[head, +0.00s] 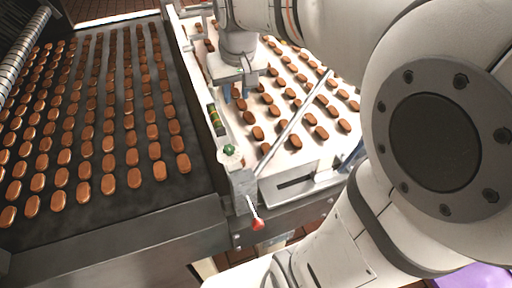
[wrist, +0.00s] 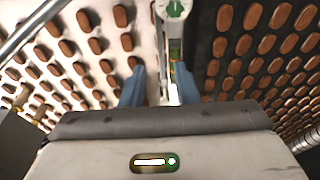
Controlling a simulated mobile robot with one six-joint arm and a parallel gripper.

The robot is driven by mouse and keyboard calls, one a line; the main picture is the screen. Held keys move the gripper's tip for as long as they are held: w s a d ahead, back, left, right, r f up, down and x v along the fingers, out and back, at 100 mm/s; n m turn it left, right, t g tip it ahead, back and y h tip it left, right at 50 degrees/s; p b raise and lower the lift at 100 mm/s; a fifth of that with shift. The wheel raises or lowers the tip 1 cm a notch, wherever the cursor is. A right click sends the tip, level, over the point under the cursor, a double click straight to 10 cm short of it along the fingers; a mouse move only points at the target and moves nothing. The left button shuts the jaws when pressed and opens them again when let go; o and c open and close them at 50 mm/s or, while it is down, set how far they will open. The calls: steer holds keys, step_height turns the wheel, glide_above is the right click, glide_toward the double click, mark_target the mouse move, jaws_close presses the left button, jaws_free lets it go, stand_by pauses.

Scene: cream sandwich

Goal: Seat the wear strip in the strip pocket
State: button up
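My gripper (head: 234,95) has two blue fingers and hangs above the near edge of the white belt, beside the metal rail. In the wrist view its fingers (wrist: 158,85) are apart, with nothing visibly gripped between them. A narrow dark recess (head: 212,109) in the rail holds a small green and yellow piece (head: 216,122). I cannot tell whether this is the wear strip in its pocket. A dark slot (head: 296,183) shows in the white belt's front end plate. No loose strip is clearly recognisable.
A dark belt (head: 70,215) with rows of brown biscuits lies left; a white belt (head: 284,160) with more biscuits lies right. A thin metal bar (head: 295,125) crosses the white belt. A green-marked knob (head: 229,151) and red-tipped lever (head: 257,223) stand at the rail's front end.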

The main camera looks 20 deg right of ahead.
steer(key=s+f, duration=0.2)
steer(key=s, duration=0.5)
steer(key=s+f, duration=0.3)
steer(key=s, duration=0.4)
steer(key=shift+a+f+t, duration=0.25)
steer(key=shift+t, duration=0.15)
steer(key=shift+f, duration=0.3)
steer(key=shift+o, duration=0.2)
